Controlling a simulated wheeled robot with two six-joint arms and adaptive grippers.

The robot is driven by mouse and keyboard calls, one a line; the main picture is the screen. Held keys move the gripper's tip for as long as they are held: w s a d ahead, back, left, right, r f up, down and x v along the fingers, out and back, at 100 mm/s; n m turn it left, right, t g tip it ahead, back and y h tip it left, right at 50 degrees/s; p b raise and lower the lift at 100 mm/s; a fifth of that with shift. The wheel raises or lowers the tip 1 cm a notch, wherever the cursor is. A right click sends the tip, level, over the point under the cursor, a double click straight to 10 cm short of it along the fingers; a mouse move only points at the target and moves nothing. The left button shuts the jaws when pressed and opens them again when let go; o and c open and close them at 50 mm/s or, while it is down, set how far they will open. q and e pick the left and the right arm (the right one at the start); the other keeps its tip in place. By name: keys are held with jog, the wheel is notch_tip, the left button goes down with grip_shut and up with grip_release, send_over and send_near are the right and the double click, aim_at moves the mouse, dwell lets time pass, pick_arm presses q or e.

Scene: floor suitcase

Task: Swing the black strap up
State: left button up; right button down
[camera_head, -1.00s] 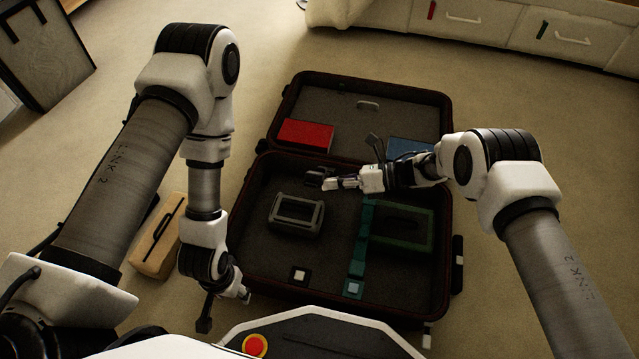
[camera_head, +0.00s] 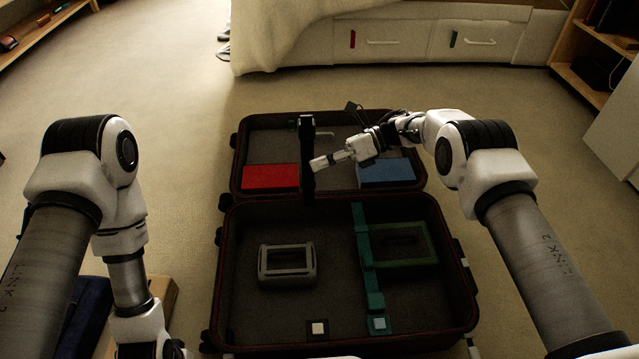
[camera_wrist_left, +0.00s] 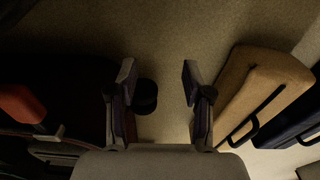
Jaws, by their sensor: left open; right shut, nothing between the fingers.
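The black strap (camera_head: 307,170) stands up as a dark vertical band in front of the open lid, from near the hinge to a wider block at its top. I cannot tell whether it leans on the lid. My right gripper (camera_head: 317,164) is shut and empty, its tips at the strap's right side; touching or just apart I cannot tell. The open suitcase (camera_head: 342,318) lies on the floor. My left gripper (camera_wrist_left: 158,78) is open and empty in the left wrist view, beside the suitcase; its fingers are out of the head view.
The lid holds a red box (camera_head: 270,177) and a blue box (camera_head: 386,173). The base holds a grey frame (camera_head: 286,279) and a green case (camera_head: 410,258) crossed by a teal strap (camera_head: 365,250). A tan case (camera_wrist_left: 262,88) lies left of the suitcase. Drawers (camera_head: 400,48) stand behind.

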pick_arm(q)
jog(key=shift+w+f, duration=0.15)
jog(key=shift+f, duration=0.4)
pick_arm(e)
jog(key=shift+w, duration=0.35)
jog(key=shift+r, duration=0.1)
jog(key=shift+d, duration=0.1)
